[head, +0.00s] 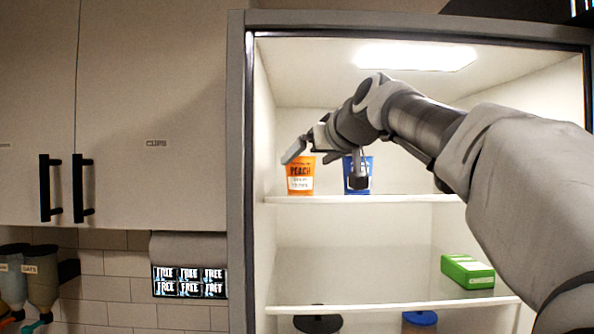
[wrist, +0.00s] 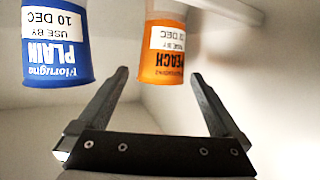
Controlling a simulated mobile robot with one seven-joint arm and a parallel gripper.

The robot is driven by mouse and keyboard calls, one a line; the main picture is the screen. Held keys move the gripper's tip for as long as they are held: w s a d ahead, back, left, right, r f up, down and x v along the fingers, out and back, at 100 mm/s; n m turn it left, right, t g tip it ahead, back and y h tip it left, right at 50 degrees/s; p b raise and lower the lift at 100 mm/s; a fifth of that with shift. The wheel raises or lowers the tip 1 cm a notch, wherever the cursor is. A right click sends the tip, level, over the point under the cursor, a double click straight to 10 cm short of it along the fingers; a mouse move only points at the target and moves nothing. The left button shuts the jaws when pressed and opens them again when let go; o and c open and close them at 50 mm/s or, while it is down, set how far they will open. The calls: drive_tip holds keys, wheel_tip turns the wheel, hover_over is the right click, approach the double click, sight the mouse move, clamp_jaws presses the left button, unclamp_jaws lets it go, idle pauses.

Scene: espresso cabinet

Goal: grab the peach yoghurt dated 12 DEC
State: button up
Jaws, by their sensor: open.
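An orange peach yoghurt cup (head: 300,181) stands upright on the upper shelf, to the left of a blue cup (head: 366,166). The wrist view is upside down. There, the orange cup (wrist: 163,65) is marked PEACH with a use-by date that seems to read 10 DEC, partly cut by the cup's edge. The blue cup (wrist: 57,55) reads PLAIN, 10 DEC. My gripper (head: 325,166) is open and empty in front of the cups. In the wrist view the orange cup appears between my fingertips (wrist: 158,76), with a gap on each side.
The cabinet's upper shelf (head: 410,198) is bare to the right of the cups. A green box (head: 467,271) lies on the shelf below. Dark and blue lids (head: 420,318) show lower down. The cabinet's left side edge (head: 238,200) stands close to the orange cup.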

sight(300, 165)
drive_tip(key=p+x, duration=0.1)
drive_tip(key=x, duration=0.3)
drive_tip(key=shift+w+a+f, duration=0.2)
drive_tip(key=shift+w+a, duration=0.05)
drive_tip(key=shift+w, duration=0.05)
drive_tip(key=c, duration=1.2)
drive_tip(key=shift+c, duration=0.5)
drive_tip(key=shift+r, duration=0.15)
